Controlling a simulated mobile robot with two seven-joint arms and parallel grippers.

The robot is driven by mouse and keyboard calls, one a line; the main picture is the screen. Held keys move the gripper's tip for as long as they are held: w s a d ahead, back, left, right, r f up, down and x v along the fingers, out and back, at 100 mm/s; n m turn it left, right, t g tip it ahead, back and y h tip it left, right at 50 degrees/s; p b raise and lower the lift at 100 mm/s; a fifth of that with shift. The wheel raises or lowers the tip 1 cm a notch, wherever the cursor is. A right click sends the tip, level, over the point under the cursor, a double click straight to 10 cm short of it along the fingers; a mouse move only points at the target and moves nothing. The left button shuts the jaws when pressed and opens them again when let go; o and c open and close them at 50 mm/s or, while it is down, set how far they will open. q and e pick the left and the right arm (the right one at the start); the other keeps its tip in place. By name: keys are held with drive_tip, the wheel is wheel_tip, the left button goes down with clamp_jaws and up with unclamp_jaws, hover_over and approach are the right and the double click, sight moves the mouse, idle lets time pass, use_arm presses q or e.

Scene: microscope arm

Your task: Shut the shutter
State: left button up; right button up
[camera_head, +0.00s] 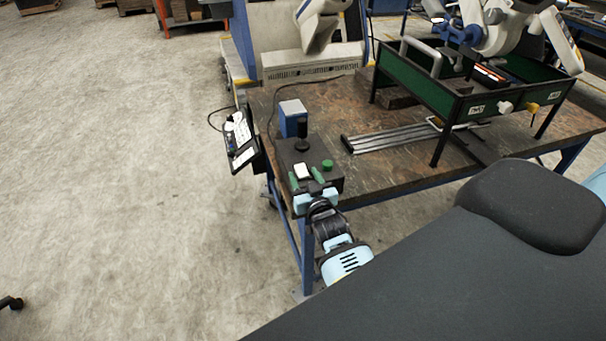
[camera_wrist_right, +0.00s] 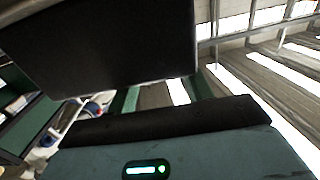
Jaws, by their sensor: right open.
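I cannot tell for sure which part is the shutter. A dark control box (camera_head: 331,152) sits at the near left corner of the table, with a black knob, a green round button (camera_head: 327,164) and a white square piece (camera_head: 302,171). My right gripper (camera_head: 305,175) is open at the near side of the box, its green fingers spread around or just below the white piece; contact is unclear. In the right wrist view the open fingers (camera_wrist_right: 163,94) show beneath a large dark block (camera_wrist_right: 110,45), which hides part of the view. My left gripper is not in view.
The brown table (camera_head: 385,177) also holds a blue box (camera_head: 292,119), metal rods (camera_head: 390,138) and a green-walled frame (camera_head: 515,93). A black panel with white labels (camera_head: 240,140) hangs at the table's left edge. Open floor lies to the left.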

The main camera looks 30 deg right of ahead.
drive_tip(key=shift+s, duration=0.2)
drive_tip(key=shift+c, duration=0.3)
drive_tip(key=c, duration=0.9)
drive_tip(key=shift+w+r+g, duration=0.1)
drive_tip(key=shift+r+g, duration=0.25)
drive_tip(key=shift+g, duration=0.15)
drive_tip(key=shift+w+r+g+y, duration=0.1)
drive_tip(key=shift+r+g+y, duration=0.2)
drive_tip(key=shift+g, duration=0.5)
drive_tip(key=shift+w+r+g+y, duration=0.15)
drive_tip(key=shift+g+y, duration=0.15)
drive_tip(key=shift+g, duration=0.5)
drive_tip(key=o, duration=1)
drive_tip(key=shift+f, duration=0.1)
drive_tip(key=shift+c, duration=0.2)
drive_tip(key=shift+s, duration=0.1)
